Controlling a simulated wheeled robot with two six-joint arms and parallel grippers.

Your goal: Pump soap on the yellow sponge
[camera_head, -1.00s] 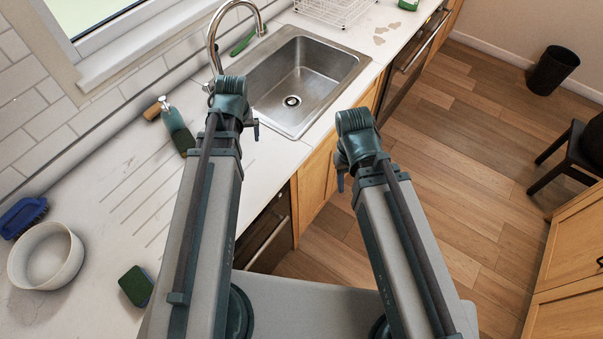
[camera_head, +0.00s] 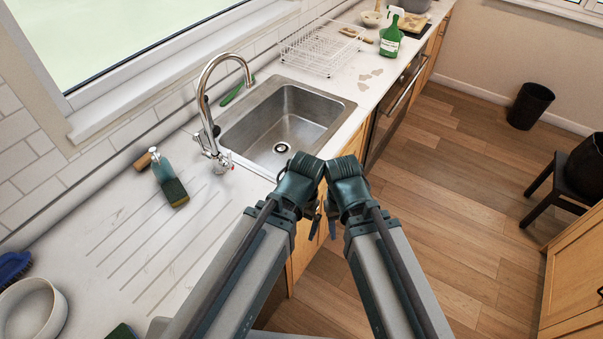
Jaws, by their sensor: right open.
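A teal soap bottle with a pump top (camera_head: 162,167) stands on the counter left of the tap. A sponge (camera_head: 175,192) leans or lies against its front; it looks dark green with a yellowish edge. A second green sponge (camera_head: 122,332) is cut off at the bottom edge. My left gripper (camera_head: 313,225) is mostly hidden behind its wrist, so its jaws cannot be read. My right gripper (camera_head: 332,226) hangs beside it, open, with nothing seen in it. Both are in front of the sink cabinet, well right of the bottle and sponges.
The steel sink (camera_head: 285,125) and curved tap (camera_head: 212,110) lie between the bottle and the wire dish rack (camera_head: 325,45). A white bowl (camera_head: 35,312) and blue brush (camera_head: 14,266) are at lower left. A green bottle (camera_head: 391,38) stands far back. The ribbed counter (camera_head: 150,245) is clear.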

